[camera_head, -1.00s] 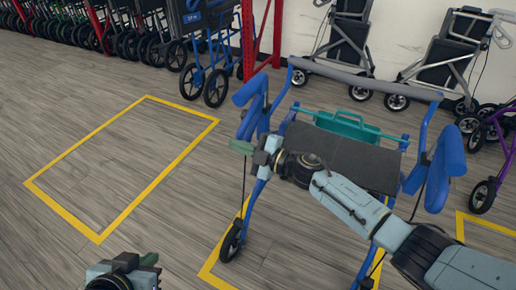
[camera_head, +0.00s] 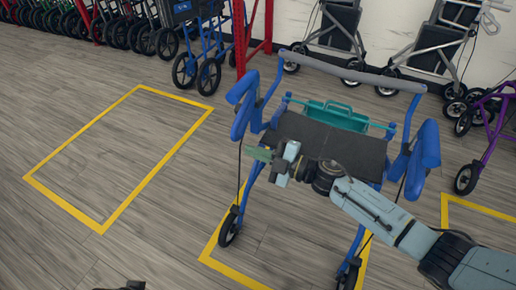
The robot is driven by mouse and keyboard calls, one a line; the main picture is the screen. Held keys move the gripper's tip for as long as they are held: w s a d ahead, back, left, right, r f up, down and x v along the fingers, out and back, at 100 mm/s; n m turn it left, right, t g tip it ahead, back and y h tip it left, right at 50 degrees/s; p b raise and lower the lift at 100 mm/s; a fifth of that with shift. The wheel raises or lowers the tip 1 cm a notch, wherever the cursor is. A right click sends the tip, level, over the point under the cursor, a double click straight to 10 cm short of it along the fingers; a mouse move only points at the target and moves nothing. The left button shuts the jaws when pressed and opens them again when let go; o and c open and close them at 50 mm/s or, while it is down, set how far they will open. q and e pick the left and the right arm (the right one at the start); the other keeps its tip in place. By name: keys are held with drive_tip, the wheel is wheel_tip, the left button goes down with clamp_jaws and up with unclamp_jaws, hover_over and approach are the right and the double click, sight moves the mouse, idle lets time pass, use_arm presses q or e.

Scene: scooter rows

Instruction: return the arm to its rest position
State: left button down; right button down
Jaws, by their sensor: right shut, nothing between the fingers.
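My right gripper (camera_head: 262,154) is shut and empty. Its arm comes in from the lower right and reaches across the front of a blue rollator (camera_head: 238,118). The gripper shows in front of the left part of the rollator's dark seat (camera_head: 326,141); whether it touches the frame I cannot tell. A teal tray (camera_head: 337,115) with a handle sits behind the seat. Of my left arm only a small dark part shows at the bottom edge; its gripper is out of view.
A yellow floor rectangle (camera_head: 104,231) on the left is empty. The rollator stands in another yellow outline (camera_head: 238,276). Grey rollators (camera_head: 435,45) line the wall, and a purple one (camera_head: 490,140) is at right.

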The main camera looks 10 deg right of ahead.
use_arm(q)
drive_tip(key=shift+a+f, duration=0.1)
drive_tip(key=shift+f, duration=0.15)
use_arm(e)
drive_tip(key=shift+s+d, duration=0.2)
drive_tip(key=shift+d, duration=0.1)
